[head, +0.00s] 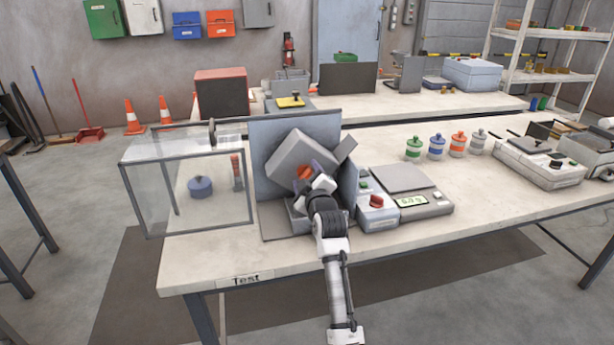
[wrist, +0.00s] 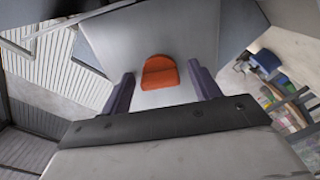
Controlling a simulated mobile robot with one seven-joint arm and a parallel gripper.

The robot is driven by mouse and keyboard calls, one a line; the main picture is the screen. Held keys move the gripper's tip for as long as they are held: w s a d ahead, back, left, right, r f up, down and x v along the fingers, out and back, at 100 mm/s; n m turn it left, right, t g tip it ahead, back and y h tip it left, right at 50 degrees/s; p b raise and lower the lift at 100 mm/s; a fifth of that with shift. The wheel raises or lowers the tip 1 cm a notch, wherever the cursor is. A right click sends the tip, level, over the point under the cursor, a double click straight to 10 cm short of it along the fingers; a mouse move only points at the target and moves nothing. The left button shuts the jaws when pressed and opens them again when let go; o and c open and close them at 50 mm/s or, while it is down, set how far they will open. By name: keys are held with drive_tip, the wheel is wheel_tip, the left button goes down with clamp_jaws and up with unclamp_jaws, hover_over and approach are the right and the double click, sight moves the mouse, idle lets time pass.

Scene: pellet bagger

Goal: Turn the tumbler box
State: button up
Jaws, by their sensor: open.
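The tumbler box (head: 290,152) is a grey box standing tilted in front of a blue-grey back panel (head: 262,128). An orange knob (head: 304,172) shows on its front face in the head view. In the wrist view the orange knob (wrist: 160,72) sits on the grey face, centred between my fingers. My gripper (head: 316,178) is at the front of the box, its fingers dark purple. In the wrist view my gripper (wrist: 160,88) is open, with one finger on each side of the knob and a gap on both sides.
A scale (head: 412,180) and a control box with a red knob (head: 376,212) stand right of the tumbler. A clear case (head: 205,225) with a blue pot (head: 200,187) stands left. Several banded jars (head: 436,147) stand further right. The front table strip is clear.

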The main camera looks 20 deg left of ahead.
drive_tip(key=shift+c, duration=0.4)
clamp_jaws()
